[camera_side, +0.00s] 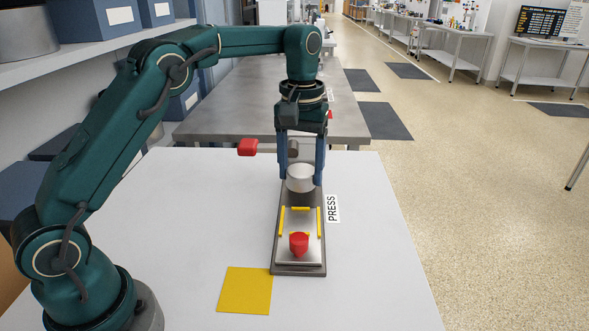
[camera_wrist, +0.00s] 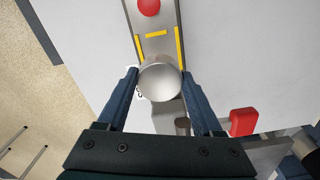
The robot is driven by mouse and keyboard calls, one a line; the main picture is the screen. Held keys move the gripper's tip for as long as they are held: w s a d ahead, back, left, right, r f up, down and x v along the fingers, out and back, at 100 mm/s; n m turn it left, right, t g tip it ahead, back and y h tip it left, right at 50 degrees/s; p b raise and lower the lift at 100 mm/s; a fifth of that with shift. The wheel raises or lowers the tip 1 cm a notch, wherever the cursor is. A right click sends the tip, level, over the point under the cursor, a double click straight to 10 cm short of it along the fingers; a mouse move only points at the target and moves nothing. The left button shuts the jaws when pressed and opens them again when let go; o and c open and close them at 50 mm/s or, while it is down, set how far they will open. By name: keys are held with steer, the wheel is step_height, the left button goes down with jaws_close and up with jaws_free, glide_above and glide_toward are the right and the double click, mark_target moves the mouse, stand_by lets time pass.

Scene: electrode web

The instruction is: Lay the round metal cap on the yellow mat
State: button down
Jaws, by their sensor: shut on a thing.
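The round metal cap (camera_side: 300,178) is a pale silver cylinder at the far end of the press base, between the fingers of my gripper (camera_side: 302,177). In the wrist view the cap (camera_wrist: 160,81) also sits between the two blue fingertips of my gripper (camera_wrist: 159,80). My gripper is shut on it and points down. I cannot tell whether the cap touches the base below it. The yellow mat (camera_side: 245,290) lies flat and empty on the white table, at the near left of the press base.
The press base (camera_side: 298,269) has yellow strips (camera_side: 300,209) and a red knob (camera_side: 299,243) at its near end. A red block-shaped part (camera_side: 248,147) sticks out to the left behind the cap. A PRESS label (camera_side: 332,208) lies right of the base. The white table (camera_side: 380,270) is otherwise clear.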

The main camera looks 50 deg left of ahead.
steer(key=shift+s+a+f+m, duration=0.2)
steer(key=shift+s+f+m, duration=0.15)
steer(key=shift+s, duration=0.3)
steer(key=s+a+n, duration=0.1)
steer(key=s+a, duration=0.2)
steer(key=s, duration=0.6)
steer(key=s+a, duration=0.3)
steer(key=s, duration=0.6)
glide_above(246, 291)
step_height(246, 291, down, 6)
steer(key=shift+f, duration=2.15)
steer(key=shift+f, duration=0.1)
steer(key=shift+c, duration=0.2)
jaws_free()
